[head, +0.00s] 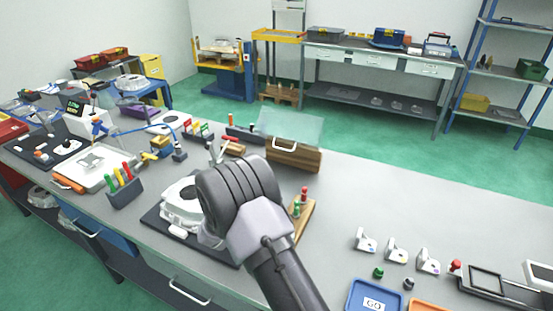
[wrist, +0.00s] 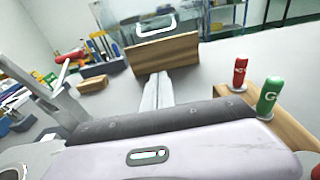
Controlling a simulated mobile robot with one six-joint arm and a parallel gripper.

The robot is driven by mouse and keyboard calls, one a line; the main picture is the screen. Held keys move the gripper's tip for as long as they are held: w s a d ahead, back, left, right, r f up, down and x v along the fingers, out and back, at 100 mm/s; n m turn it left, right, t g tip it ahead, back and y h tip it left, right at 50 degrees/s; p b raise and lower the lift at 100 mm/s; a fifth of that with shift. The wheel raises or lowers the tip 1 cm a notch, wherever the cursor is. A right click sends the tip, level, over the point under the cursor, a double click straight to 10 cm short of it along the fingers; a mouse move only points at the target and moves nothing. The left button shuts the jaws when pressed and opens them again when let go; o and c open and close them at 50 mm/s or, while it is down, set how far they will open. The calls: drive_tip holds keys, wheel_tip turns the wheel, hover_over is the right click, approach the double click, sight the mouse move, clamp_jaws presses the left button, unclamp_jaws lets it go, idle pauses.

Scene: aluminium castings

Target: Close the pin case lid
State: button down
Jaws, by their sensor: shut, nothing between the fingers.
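The pin case is a wooden box (head: 293,158) at the far edge of the bench, right of centre. Its clear lid (head: 292,124) stands raised above the box, with a white handle (head: 285,144) low in front of it. In the wrist view the wooden front (wrist: 166,55) and the handle (wrist: 157,28) are ahead of my gripper; the clear panel is hard to make out there. My gripper (wrist: 158,76) is shut and empty, pointing at the case. Its fingertips overlap the lower front of the box in the picture; I cannot tell whether they touch. My arm hides the gripper in the head view.
A wooden block with red (wrist: 240,72) and green (wrist: 269,96) pegs stands right of my gripper. A grey lever (wrist: 42,90) and a red handle (wrist: 68,57) are at left. A white casting (head: 180,203) sits beside my wrist. The bench right of the case is clear.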

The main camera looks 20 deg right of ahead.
drive_tip(key=b+x, duration=0.3)
drive_tip(key=x, duration=1)
drive_tip(key=shift+f+b, duration=0.2)
drive_tip(key=shift+b, duration=0.2)
wheel_tip(320, 180, up, 4)
drive_tip(key=shift+s+a+r+b, duration=0.1)
drive_tip(key=shift+a+r+b, duration=0.05)
drive_tip(key=shift+b, duration=0.25)
